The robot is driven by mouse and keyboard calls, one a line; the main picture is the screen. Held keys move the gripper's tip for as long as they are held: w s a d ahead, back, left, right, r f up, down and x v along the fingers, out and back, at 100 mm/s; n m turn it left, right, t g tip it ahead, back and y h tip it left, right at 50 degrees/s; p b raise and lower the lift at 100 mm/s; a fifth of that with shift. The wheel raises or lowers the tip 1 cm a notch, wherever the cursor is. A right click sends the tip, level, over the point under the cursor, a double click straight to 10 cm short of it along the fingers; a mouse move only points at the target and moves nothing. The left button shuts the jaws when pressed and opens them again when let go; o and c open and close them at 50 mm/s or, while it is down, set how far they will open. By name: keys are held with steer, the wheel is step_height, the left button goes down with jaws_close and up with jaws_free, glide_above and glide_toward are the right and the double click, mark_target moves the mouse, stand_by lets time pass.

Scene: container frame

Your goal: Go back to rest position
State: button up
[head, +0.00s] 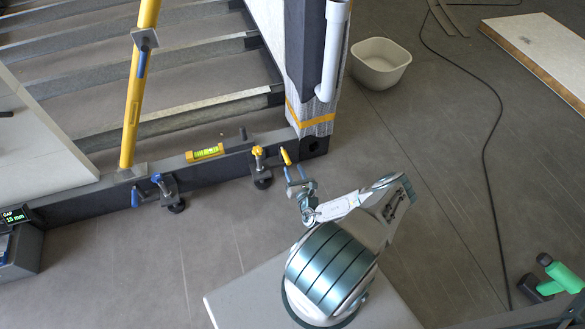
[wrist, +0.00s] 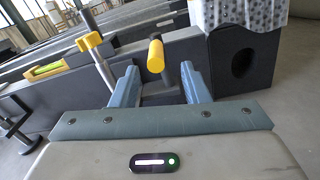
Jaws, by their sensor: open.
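My gripper (head: 294,174) is at the dark frame beam (head: 225,157), near its corner post, in the head view. In the wrist view my gripper (wrist: 159,72) has its two blue-grey fingers apart. A yellow-capped dark pin (wrist: 156,56) shows between the fingers, with gaps visible on both sides. The pin's yellow end (head: 286,156) also shows just beyond the fingertips in the head view. The pin's far end is hidden, so I cannot tell how it meets the beam.
A yellow-knobbed clamp (head: 260,168) stands close left of my gripper, a blue-handled clamp (head: 166,190) farther left. A spirit level (head: 205,152) lies on the beam. A yellow brace (head: 136,95) leans there. A white tub (head: 379,62) and black cable (head: 483,150) lie right; floor between is clear.

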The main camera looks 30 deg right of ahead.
steer(key=shift+a, duration=0.3)
